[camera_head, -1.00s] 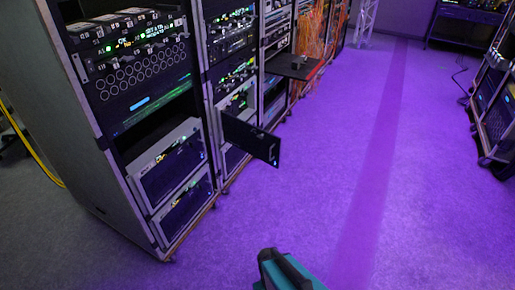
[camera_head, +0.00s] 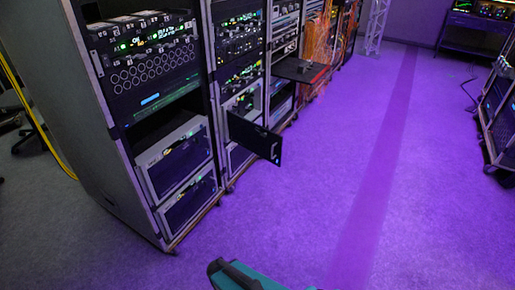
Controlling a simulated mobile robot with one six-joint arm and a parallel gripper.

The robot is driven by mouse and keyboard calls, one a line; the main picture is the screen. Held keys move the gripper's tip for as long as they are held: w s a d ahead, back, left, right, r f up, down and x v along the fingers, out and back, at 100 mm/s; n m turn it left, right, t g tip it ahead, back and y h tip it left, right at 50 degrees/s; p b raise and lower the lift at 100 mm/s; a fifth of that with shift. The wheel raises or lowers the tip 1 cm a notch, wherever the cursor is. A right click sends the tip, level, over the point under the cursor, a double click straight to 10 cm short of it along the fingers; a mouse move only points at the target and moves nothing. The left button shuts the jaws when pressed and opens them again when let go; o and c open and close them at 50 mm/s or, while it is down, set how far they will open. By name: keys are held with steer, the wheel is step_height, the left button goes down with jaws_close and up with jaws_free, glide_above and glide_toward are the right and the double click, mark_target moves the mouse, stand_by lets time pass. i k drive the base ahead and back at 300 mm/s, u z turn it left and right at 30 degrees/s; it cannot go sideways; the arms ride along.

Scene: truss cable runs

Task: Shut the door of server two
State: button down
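A dark flat door (camera_head: 254,138) stands open, swung out from the second rack into the aisle. Its left edge meets a light-framed server unit (camera_head: 243,103) low in that rack. A small pale handle or latch shows near the door's free right end. I cannot read a label that names this unit as server two. A teal and dark part of my own body shows at the bottom edge, well below the door and apart from it. No gripper fingertips are visible.
The nearest rack (camera_head: 75,110) stands at the left with two light-framed units low in it. A dark shelf (camera_head: 301,70) juts out beyond the door. Orange cables (camera_head: 322,40) hang farther back. The purple carpet (camera_head: 310,200) in the aisle is clear. More equipment (camera_head: 497,115) stands at right.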

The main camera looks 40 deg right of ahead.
mark_target(243, 131)
steer(key=u, duration=0.15)
steer(key=i, duration=1)
steer(key=u, duration=0.1)
steer(key=k, duration=0.9)
steer(key=z, duration=0.25)
steer(key=i, duration=0.35)
steer(key=u, duration=0.1)
